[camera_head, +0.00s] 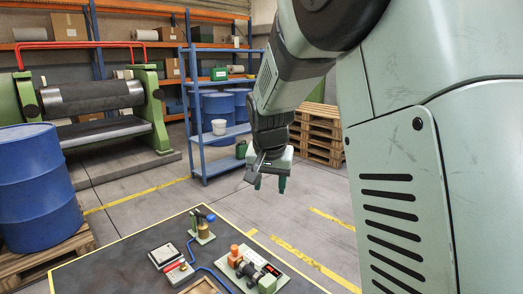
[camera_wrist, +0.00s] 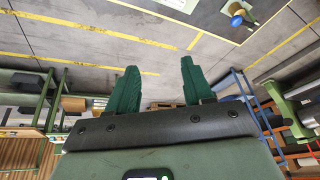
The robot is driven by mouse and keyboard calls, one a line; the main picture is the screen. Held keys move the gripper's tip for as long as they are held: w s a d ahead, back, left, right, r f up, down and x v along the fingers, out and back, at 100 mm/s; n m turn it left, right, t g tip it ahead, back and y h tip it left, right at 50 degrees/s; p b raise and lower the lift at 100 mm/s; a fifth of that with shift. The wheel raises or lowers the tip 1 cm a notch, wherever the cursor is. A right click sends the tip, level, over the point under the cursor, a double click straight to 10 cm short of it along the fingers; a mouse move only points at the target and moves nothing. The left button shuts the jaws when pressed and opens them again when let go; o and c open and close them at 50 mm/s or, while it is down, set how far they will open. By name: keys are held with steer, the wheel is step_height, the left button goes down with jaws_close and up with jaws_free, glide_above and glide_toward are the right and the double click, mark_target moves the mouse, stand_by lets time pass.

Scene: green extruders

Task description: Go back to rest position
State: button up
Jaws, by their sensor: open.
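My gripper (camera_head: 270,184) hangs from my arm at the centre of the head view, in the air beyond the far edge of the dark table. Its two green fingers point down and stand apart, with nothing between them. The wrist view shows the same gripper (camera_wrist: 158,85) with its green fingers spread and empty, and the grey floor behind them. My arm comes in from the upper right in the head view.
A blue shelf (camera_head: 192,140), wooden pallets (camera_head: 318,135) and a blue barrel (camera_head: 35,190) stand around. Floor beyond the table is clear.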

steer(key=s+d+r, duration=0.4)
steer(key=s+r, duration=0.2)
steer(key=s, duration=0.2)
steer(key=s+d+r+n, duration=0.1)
steer(key=s+d, duration=0.1)
steer(key=s, duration=0.9)
steer(key=s+d+r+n+t, duration=0.1)
steer(key=s+d, duration=0.2)
steer(key=s, duration=0.8)
steer(key=shift+s+r+n, duration=0.2)
steer(key=shift+s+n, duration=0.1)
steer(key=shift+n, duration=0.1)
steer(key=shift+c, duration=0.5)
